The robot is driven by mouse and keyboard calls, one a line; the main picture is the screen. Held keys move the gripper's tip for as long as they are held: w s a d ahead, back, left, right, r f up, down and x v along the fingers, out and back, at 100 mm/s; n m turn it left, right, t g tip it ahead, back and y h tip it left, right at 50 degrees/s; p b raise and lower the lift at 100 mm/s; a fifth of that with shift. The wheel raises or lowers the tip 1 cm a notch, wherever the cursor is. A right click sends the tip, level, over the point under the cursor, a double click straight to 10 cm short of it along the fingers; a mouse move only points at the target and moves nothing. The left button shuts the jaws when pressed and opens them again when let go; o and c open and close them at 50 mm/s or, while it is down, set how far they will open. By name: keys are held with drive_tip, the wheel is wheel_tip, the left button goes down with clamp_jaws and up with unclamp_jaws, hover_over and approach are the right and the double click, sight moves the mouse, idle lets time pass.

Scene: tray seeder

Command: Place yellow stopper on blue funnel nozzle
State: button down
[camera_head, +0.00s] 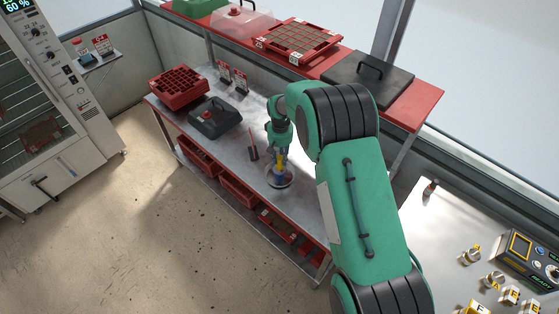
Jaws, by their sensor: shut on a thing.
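My gripper (283,153) points down over the metal bench and is shut on the yellow stopper (282,160). The stopper is small in this view and partly covered by the fingers. The blue funnel (280,179) is directly below it, in a round clear dish or base (270,184) on the bench. The yellow stopper appears right at the top of the blue part; whether they touch or a small gap stays between them, I cannot tell.
A thin red tool on a dark stand (253,153) is just left of the gripper. A red shelf (425,97) runs behind. My arm hides the bench's right part.

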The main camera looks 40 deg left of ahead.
sight(280, 160)
drive_tip(key=shift+w+a, duration=0.45)
drive_tip(key=shift+a, duration=0.15)
drive_tip(key=shift+f, duration=1.8)
drive_tip(key=shift+f, duration=0.15)
drive_tip(key=c, duration=1.4)
unclamp_jaws()
drive_tip(key=shift+c, duration=0.2)
drive_tip(key=shift+r, duration=0.2)
wheel_tip(280, 160, up, 12)
drive_tip(key=shift+f, duration=0.1)
